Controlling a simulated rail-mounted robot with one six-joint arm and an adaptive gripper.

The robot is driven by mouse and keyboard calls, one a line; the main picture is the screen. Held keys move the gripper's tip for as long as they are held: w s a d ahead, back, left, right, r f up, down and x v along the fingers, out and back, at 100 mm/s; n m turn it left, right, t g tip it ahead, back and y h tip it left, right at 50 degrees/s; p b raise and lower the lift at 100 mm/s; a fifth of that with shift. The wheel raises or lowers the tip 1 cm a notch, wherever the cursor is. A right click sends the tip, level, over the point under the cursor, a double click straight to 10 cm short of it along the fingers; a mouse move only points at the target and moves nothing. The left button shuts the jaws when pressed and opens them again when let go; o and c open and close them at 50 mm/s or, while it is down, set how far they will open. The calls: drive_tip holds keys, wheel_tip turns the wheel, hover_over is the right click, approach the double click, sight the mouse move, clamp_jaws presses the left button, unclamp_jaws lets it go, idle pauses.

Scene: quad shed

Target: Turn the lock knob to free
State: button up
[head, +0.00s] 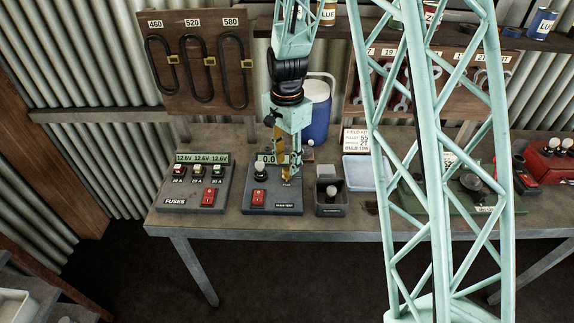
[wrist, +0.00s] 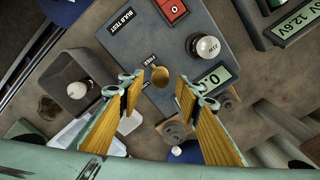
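A small brass knob (wrist: 161,76) sits on the grey bulb test box (wrist: 225,45), near a white FREE label (wrist: 150,58). In the wrist view the knob appears between the two fingertips, and neither finger visibly touches it. Which mark the knob points at is too small to tell. My gripper (wrist: 158,88) is open, with yellow-faced fingers apart and nothing held. In the head view my gripper (head: 287,176) points down over the right back part of the bulb test box (head: 257,209) and hides the knob there.
The bulb test box also bears a bulb (wrist: 207,47), a red switch (wrist: 172,9) and a lit display (wrist: 217,80). The fuses box (head: 190,202) stands to its left in the head view. A dark bin (head: 331,204) and a white tray (head: 360,172) stand to its right.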

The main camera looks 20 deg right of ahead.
sight(287, 168)
wheel_tip(287, 168, up, 10)
drive_tip(key=shift+f, duration=0.2)
idle(0.4)
idle(0.5)
drive_tip(key=s+r+n+t+b, duration=0.25)
drive_tip(key=s+r+n, duration=0.45)
drive_tip(key=s+r, duration=1.1)
drive_tip(key=s+r+n+t+b, duration=0.1)
drive_tip(key=s+n+b, duration=0.2)
drive_tip(key=s, duration=1.9)
drive_tip(key=n, duration=0.2)
drive_tip(key=shift+r+n, duration=0.15)
drive_tip(key=shift+n, duration=0.25)
